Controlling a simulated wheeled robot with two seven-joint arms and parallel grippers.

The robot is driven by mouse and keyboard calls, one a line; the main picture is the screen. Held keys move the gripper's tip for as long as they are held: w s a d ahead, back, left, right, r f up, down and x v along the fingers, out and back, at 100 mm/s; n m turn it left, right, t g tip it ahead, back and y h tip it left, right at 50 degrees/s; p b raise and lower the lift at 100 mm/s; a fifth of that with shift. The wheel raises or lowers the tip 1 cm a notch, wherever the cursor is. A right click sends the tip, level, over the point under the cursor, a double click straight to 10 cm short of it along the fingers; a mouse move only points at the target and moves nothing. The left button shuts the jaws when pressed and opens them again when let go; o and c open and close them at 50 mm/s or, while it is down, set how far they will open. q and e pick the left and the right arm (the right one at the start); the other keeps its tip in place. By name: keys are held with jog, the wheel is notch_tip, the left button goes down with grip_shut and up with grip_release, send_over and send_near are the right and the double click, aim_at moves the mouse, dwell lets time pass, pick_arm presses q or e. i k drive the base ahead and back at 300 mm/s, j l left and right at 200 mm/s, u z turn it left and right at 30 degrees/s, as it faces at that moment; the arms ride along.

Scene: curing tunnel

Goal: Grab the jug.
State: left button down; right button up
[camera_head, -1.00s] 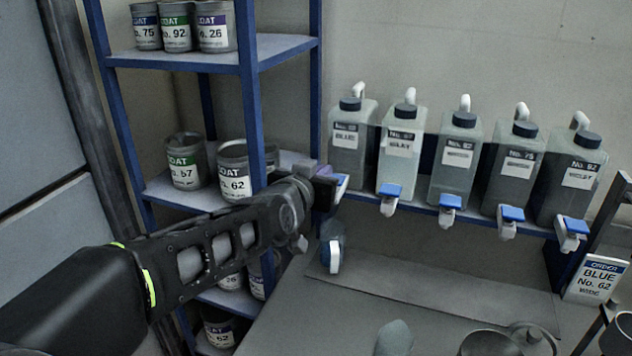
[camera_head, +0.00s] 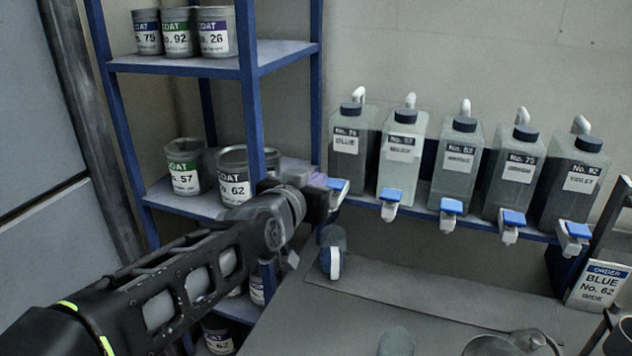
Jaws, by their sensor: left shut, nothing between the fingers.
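A grey metal vessel (camera_head: 490,346) with what looks like a curved handle on its right stands at the bottom edge, cut off by the frame. It may be the jug; I cannot tell for certain. My left gripper (camera_head: 322,203) is at the end of the dark arm from the left, near the tap of the leftmost dispenser and well up and left of the vessel. It is shut and empty, its fingers mostly hidden by the wrist. My right gripper is not in view.
Several grey dispensers (camera_head: 458,165) with blue-handled taps line a blue shelf. A blue rack (camera_head: 190,62) with paint cans stands left. An order card (camera_head: 597,286) reads BLUE No. 62 WIDE. A blue-white object (camera_head: 331,262) and a rounded grey-green shape (camera_head: 397,342) are below.

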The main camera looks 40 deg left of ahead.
aim_at(333, 238)
jog(key=k+l, duration=0.25)
jog(key=k, duration=0.2)
jog(key=k+l, duration=0.25)
jog(key=k, duration=0.25)
